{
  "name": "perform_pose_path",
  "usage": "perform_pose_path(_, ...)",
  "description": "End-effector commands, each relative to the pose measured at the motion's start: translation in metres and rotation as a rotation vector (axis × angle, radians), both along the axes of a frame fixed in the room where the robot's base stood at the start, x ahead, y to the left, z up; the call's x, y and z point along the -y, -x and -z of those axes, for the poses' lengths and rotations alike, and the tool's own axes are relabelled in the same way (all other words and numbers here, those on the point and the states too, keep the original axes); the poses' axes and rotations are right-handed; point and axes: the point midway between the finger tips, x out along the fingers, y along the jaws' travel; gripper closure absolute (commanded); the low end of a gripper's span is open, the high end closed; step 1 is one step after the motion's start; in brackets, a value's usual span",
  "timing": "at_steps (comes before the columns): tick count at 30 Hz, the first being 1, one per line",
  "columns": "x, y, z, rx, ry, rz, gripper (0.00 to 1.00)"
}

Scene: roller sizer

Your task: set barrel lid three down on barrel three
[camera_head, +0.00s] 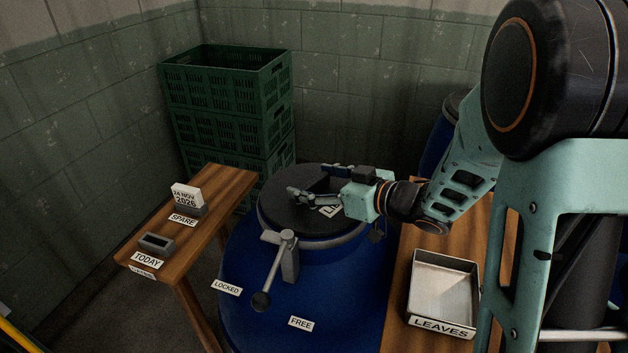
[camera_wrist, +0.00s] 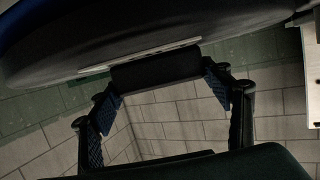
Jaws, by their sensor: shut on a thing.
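The blue barrel (camera_head: 345,275) stands upright between two wooden tables, with a lever (camera_head: 279,268) on its front between labels LOCKED and FREE. A round black lid (camera_head: 283,212) with a partly hidden white label lies level over the barrel's mouth. I cannot tell whether it rests fully on the rim or sits slightly above it. My gripper (camera_head: 322,182) reaches in from the right, low over the lid, shut on its raised black handle. In the wrist view the handle (camera_wrist: 157,70) is between both fingers, and the dark lid (camera_wrist: 150,38) fills the top.
Stacked green crates (camera_head: 228,95) stand behind left. The left table (camera_head: 218,200) bears a date block (camera_head: 186,195) and a small grey holder (camera_head: 156,243). A metal tray (camera_head: 443,265) labelled LEAVES is on the right table. Another blue barrel (camera_head: 437,145) stands behind, partly hidden by my arm.

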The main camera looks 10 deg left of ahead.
Motion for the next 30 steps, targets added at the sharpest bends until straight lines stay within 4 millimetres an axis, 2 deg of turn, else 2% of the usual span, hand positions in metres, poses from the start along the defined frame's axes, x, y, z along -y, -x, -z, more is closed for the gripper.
perform_pose_path(1,0.0,0.0,-0.001,0.0,0.0,0.0,0.26)
perform_pose_path(5,0.0,0.0,-0.001,0.0,0.0,0.0,0.12)
perform_pose_path(6,0.0,0.0,-0.001,0.001,-0.001,0.0,0.11)
perform_pose_path(14,0.0,0.0,-0.002,0.001,-0.001,0.0,0.11)
perform_pose_path(19,-0.001,0.0,-0.017,0.002,-0.001,-0.001,0.11)
perform_pose_path(30,0.068,0.038,-0.039,0.001,0.0,0.006,0.11)
